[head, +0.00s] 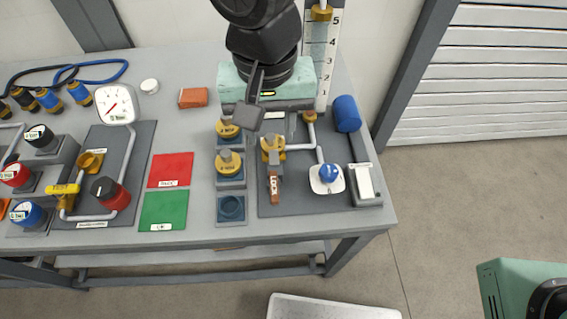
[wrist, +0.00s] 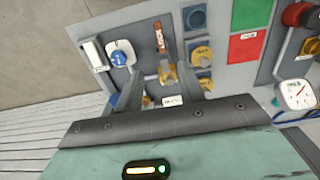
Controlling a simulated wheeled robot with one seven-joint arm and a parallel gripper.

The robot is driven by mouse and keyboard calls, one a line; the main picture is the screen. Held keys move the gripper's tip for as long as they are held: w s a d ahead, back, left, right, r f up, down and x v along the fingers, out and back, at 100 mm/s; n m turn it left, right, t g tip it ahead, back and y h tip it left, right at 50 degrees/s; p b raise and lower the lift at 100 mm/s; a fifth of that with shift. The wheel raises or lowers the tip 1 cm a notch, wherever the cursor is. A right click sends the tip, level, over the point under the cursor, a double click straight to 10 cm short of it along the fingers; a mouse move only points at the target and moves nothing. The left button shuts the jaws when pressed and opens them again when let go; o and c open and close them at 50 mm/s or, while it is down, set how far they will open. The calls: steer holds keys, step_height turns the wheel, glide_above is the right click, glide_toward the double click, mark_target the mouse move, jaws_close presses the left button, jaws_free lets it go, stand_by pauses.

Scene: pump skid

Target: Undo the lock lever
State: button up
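The lock lever (head: 274,187) is a reddish-brown handle marked LOCK. It points toward the table's front edge from a brass valve body (head: 271,150) on a dark grey plate. In the wrist view the lever (wrist: 159,38) shows at the top, beyond the brass body (wrist: 167,75). My gripper (head: 248,112) is above the back of the plate, up and left of the lever in the head view. In the wrist view my gripper (wrist: 158,68) has its two fingers apart, with nothing held between them. The lever is clear of the fingers.
A blue knob (head: 328,173) on a white plate stands right of the lever. Round brass parts (head: 229,162) sit in holders on the left. A blue cylinder (head: 346,114) is at the back right. Red (head: 171,169) and green (head: 164,210) mats lie farther left.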

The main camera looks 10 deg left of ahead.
mark_target(274, 187)
step_height(274, 187, down, 17)
steer(key=p, duration=0.3)
steer(key=shift+f, duration=0.15)
steer(key=shift+c, duration=0.3)
jaws_close()
